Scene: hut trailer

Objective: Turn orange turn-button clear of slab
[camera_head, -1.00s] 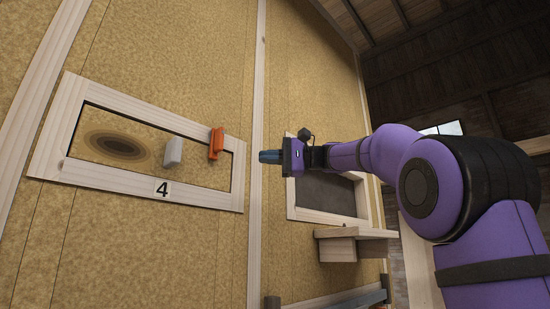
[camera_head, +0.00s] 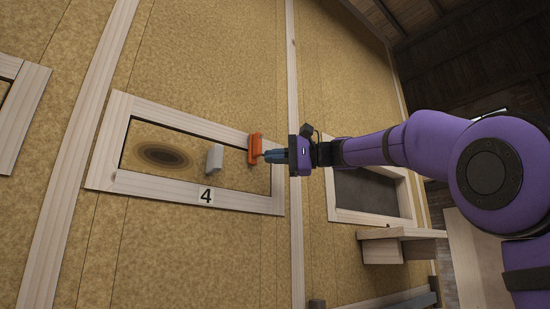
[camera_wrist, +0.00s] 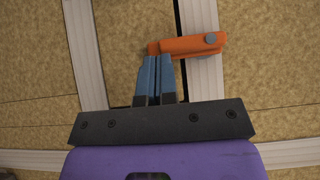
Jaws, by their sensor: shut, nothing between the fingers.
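The orange turn-button (camera_head: 255,149) sits at the right end of the framed panel marked 4, lapping over the frame's edge onto the slab (camera_head: 228,173). In the wrist view the orange turn-button (camera_wrist: 192,44) lies crosswise, with a grey pivot disc at its right end. My gripper (camera_head: 268,156) is shut, its blue fingers side by side. In the wrist view the fingertips (camera_wrist: 157,57) are at the button's left end, away from the pivot. They appear to touch or nearly touch it; I cannot tell which. Nothing is held between the fingers.
A pale frame (camera_head: 120,178) surrounds the slab. A white block-shaped handle (camera_head: 214,159) stands out from the slab left of the button. To the right are a dark framed opening (camera_head: 366,192) and a wooden shelf (camera_head: 400,234).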

